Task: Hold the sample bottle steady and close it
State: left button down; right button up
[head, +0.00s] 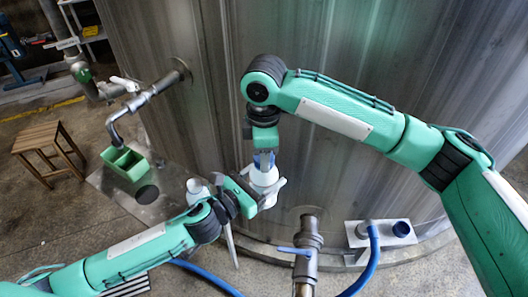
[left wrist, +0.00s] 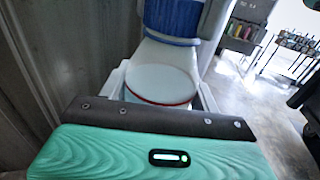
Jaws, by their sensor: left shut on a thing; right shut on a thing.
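The white sample bottle (head: 264,177) is upright between the fingers of my left gripper (head: 272,193), in front of the steel tank. The bottle also shows in the left wrist view (left wrist: 160,84), with a thin red line on its body and my left fingers on both sides. A blue ribbed cap (left wrist: 172,18) is directly above the white shoulder there. My right gripper (head: 264,152) points down from above and is shut on the blue cap (head: 263,160). Whether the cap is fully seated cannot be told.
A large steel tank (head: 330,60) stands close behind. A blue-handled valve (head: 306,240) and a metal holder (head: 380,234) are at lower right. A green container (head: 125,163) sits under a bent tap pipe (head: 130,105). A wooden stool (head: 45,148) is at far left.

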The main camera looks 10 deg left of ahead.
jog(key=m, duration=0.9)
jog(key=o, duration=1.1)
jog(key=shift+r, duration=0.1)
jog(key=shift+r, duration=2.15)
jog(key=shift+c, duration=0.4)
